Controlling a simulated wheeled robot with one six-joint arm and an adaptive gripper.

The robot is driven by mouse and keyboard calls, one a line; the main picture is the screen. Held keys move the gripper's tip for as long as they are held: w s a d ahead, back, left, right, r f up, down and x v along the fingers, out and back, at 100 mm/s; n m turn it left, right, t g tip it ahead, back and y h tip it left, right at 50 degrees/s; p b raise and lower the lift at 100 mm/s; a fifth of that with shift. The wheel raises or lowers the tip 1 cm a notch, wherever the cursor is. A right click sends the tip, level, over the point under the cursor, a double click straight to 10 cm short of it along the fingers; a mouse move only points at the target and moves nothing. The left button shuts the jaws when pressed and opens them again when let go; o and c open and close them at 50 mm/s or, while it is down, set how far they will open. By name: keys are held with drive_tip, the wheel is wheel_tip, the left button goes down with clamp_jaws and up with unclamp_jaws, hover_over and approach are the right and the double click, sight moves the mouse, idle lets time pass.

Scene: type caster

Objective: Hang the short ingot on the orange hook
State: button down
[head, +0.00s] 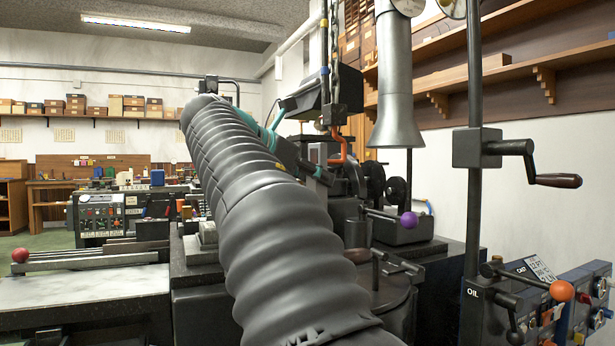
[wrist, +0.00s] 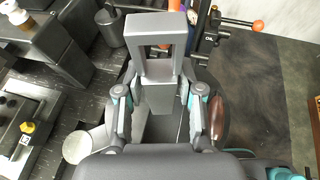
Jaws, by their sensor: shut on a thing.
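The short ingot (wrist: 156,97) is a grey block with a rectangular open loop at its far end. My gripper (wrist: 159,84) is shut on its body, one finger on each side, with the loop sticking out beyond the fingertips. The orange hook (head: 343,146) hangs from a chain block in the head view, right of my arm's far end. My gripper (head: 298,158) shows there partly, behind my ribbed arm. A small grey frame, likely the ingot's loop (head: 312,153), is just left of the hook. I cannot tell whether they touch.
The chain (head: 335,55) hangs above the hook, beside a dark box (head: 305,92). A grey funnel pipe (head: 395,110) comes down to the right. A purple-knobbed lever (head: 408,219) and a post with a crank (head: 474,150) stand right. Machinery lies below.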

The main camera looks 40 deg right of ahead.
drive_tip(key=shift+s+d+f, duration=0.15)
drive_tip(key=shift+d+f, duration=0.05)
drive_tip(key=shift+d, duration=0.4)
drive_tip(key=shift+s+d+f, duration=0.15)
drive_tip(key=shift+d+f, duration=0.05)
drive_tip(key=shift+d, duration=0.4)
drive_tip(key=shift+s+d+f, duration=0.15)
drive_tip(key=shift+d+f, duration=0.05)
drive_tip(key=shift+d, duration=0.4)
drive_tip(key=shift+f, duration=0.1)
drive_tip(key=c, duration=0.7)
unclamp_jaws()
drive_tip(key=shift+o, duration=0.2)
drive_tip(key=shift+f, duration=0.15)
drive_tip(key=v, duration=1.2)
